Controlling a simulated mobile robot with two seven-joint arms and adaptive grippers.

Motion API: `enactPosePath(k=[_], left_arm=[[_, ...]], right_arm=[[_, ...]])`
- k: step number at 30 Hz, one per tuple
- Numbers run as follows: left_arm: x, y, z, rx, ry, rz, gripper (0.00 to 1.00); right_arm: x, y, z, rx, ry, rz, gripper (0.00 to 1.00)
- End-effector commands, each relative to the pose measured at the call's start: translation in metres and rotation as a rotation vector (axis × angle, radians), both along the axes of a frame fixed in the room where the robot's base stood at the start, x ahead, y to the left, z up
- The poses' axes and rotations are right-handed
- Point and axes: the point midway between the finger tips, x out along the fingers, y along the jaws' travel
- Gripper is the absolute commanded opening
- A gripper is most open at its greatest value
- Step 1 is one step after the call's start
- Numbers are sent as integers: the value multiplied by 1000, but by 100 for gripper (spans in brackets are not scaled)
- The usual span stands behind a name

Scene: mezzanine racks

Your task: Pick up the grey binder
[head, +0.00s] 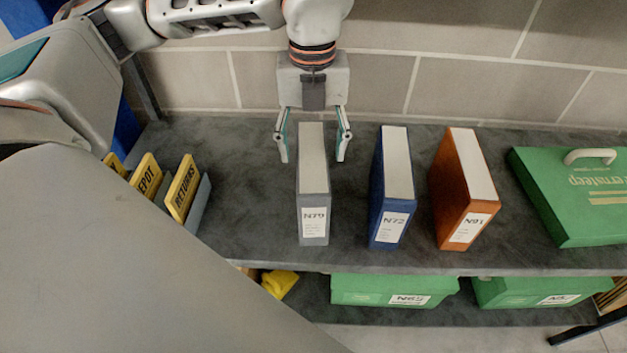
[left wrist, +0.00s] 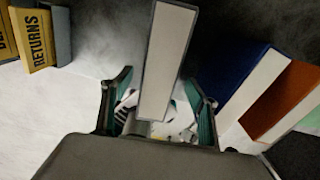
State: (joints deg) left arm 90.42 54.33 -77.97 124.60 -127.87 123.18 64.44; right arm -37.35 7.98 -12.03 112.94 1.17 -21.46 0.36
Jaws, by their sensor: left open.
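The grey binder (head: 313,190) stands upright on the dark shelf, its spine label reading N79 facing me. My left gripper (head: 312,155) is open, with one finger on each side of the binder's far end. Gaps show between the fingers and the binder in the head view. In the left wrist view the binder (left wrist: 166,60) reaches in between the two open fingers (left wrist: 160,100). My right gripper is in neither view.
A blue binder (head: 390,190) and an orange binder (head: 464,190) stand to the right. A green case (head: 570,215) lies farther right. Yellow signs (head: 183,188) stand at the left. Green boxes (head: 385,288) sit on the lower shelf. A block wall (head: 390,80) closes the back.

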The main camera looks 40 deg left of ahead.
Motion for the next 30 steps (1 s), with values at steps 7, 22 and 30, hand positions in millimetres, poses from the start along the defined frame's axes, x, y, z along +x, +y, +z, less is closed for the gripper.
enactPosePath(k=[7,22,30], left_arm=[[1,4,-36,0,4,-1,60],[2,4,-44,-1,1,-1,21],[2,3,-43,-1,-1,-1,0]], right_arm=[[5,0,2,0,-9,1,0],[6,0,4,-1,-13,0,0],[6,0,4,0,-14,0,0]])
